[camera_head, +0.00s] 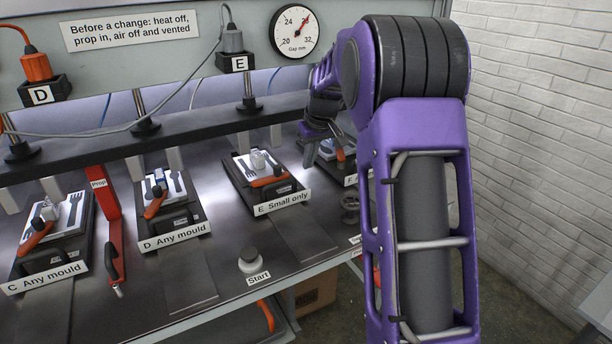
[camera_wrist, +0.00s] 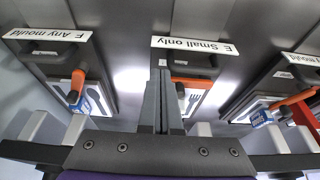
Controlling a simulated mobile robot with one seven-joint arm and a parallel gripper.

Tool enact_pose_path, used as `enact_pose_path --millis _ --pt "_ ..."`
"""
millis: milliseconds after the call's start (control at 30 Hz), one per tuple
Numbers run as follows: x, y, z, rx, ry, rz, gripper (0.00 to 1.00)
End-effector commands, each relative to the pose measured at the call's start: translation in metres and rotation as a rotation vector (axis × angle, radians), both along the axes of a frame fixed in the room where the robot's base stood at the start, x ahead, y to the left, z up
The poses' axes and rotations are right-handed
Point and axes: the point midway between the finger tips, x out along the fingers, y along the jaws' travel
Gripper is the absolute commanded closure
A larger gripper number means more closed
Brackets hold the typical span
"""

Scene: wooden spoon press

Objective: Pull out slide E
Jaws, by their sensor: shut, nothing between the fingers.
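Slide E (camera_head: 240,182) is a dark tray with the label "E Small only" (camera_head: 282,203) on its front. It carries a light mould plate with cutlery shapes, a small clear block and an orange lever (camera_head: 270,180). It sits under the press beam. In the wrist view its black front handle (camera_wrist: 193,66) shows behind the label. My gripper (camera_wrist: 163,80) is shut and empty, its fingers crossing the picture beside slide E on the F side. In the head view my gripper (camera_head: 308,158) is small, right of slide E, and partly hidden by my arm.
Slide D (camera_head: 175,222) and slide C (camera_head: 42,262) stand to the left; slide F (camera_wrist: 50,55) is on the other side. A Start button (camera_head: 251,260) is in front. The dark beam (camera_head: 200,128) runs above the slides.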

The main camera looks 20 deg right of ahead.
Motion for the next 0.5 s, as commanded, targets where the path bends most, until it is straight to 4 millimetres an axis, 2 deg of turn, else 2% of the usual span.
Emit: enact_pose_path --millis 167,500 --pt "0.005 0.0 -0.018 -0.005 0.003 0.007 1.0" --pt "0.025 0.004 -0.075 -0.004 0.002 0.004 1.0"
